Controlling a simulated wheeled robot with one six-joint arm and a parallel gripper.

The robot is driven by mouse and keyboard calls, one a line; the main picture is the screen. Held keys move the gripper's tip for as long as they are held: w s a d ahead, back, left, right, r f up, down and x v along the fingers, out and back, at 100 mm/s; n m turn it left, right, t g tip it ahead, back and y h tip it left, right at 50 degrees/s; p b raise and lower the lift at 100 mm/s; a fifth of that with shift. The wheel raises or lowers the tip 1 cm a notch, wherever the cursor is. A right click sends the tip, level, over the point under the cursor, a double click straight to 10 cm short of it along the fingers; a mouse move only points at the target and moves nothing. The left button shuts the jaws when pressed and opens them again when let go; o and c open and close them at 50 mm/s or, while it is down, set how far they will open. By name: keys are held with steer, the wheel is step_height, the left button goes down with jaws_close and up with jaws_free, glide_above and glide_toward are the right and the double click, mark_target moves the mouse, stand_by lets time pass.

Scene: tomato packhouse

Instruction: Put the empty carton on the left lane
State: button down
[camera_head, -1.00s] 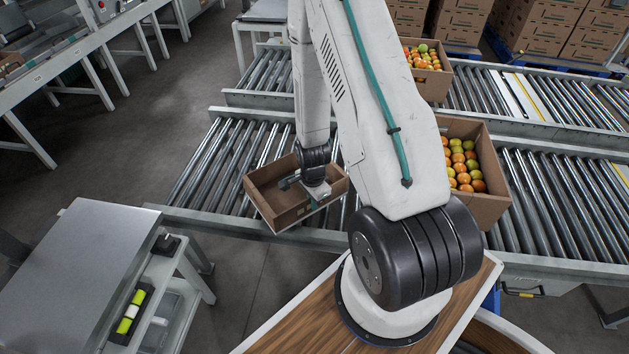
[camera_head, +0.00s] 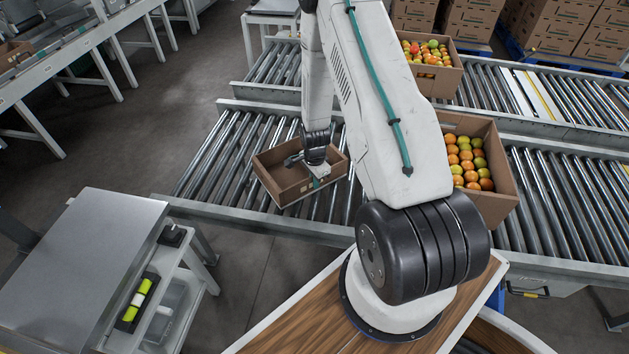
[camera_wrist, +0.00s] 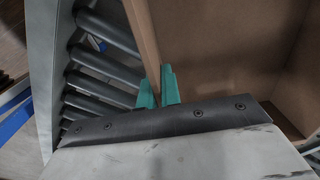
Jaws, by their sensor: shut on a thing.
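The empty carton (camera_head: 301,194) is brown and open-topped, with nothing seen inside. It is over the left part of the near roller lane (camera_head: 212,165), at a slant to the rollers. I cannot tell whether its base touches them. My gripper (camera_head: 316,182) is shut on the carton's near wall. In the wrist view the teal fingers of my gripper (camera_wrist: 160,88) straddle the top edge of the carton wall (camera_wrist: 143,40), with rollers (camera_wrist: 105,62) to the left. My arm hides part of the lane just right of the carton.
A carton of tomatoes (camera_head: 490,200) stands on the near lane to the right, beyond my arm. Another full carton (camera_head: 440,82) stands on the far lane (camera_head: 268,78). A metal side table (camera_head: 85,260) is at lower left. Rollers left of the held carton are clear.

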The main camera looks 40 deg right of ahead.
steer(key=shift+f, duration=0.1)
steer(key=c, duration=1.6)
jaws_free()
step_height(320, 180, up, 12)
steer(key=s+a+r+n, duration=0.2)
steer(key=a+r+n, duration=0.15)
steer(key=r, duration=0.55)
steer(key=s+a+r+n, duration=0.2)
steer(key=a+r+n, duration=0.15)
steer(key=r, duration=0.55)
steer(key=s+a+r+n, duration=0.25)
steer(key=a+r, duration=0.25)
steer(key=r, duration=0.4)
steer(key=s+a+r+n, duration=0.4)
steer(key=s+r+n, duration=0.1)
steer(key=s, duration=0.4)
steer(key=s+a+r+n+t, duration=0.1)
steer(key=s+a+r+n, duration=0.3)
steer(key=s, duration=0.5)
steer(key=shift+a+r+n, duration=0.15)
steer(key=shift+r+n, duration=0.3)
steer(key=shift+r, duration=0.45)
steer(key=shift+s, duration=0.1)
